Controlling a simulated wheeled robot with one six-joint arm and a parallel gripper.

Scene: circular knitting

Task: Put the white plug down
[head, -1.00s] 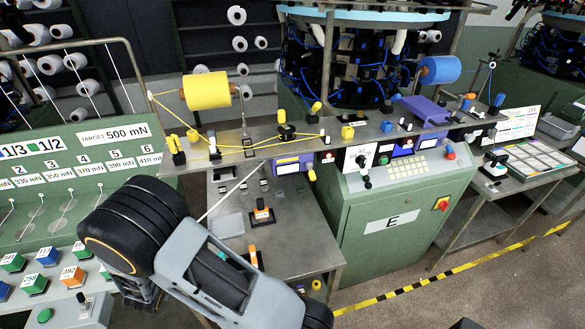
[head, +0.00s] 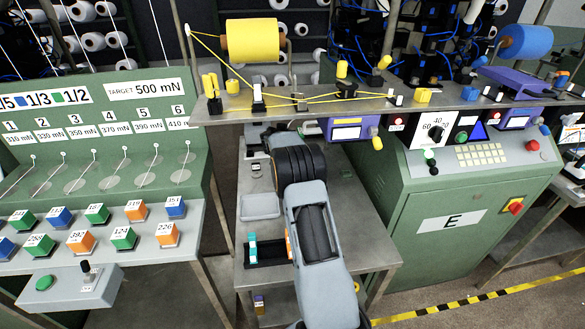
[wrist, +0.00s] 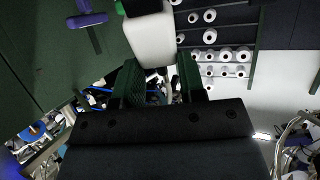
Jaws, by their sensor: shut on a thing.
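My gripper (wrist: 157,60) shows in the wrist view as two dark green ribbed fingers, shut on the white plug (wrist: 152,38). The plug is a white rounded block at the top middle of that view, and its far end is cut off or dark. In the head view my arm reaches over the grey side table, and its upper part hides the gripper and the plug.
The side table (head: 365,235) bears a grey tray (head: 260,207) and a black holder (head: 265,253) with a teal piece, left of my arm. Above is a metal shelf (head: 385,108) with a yellow yarn cone (head: 252,40). A green machine (head: 445,190) stands right, a green test panel (head: 130,110) left.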

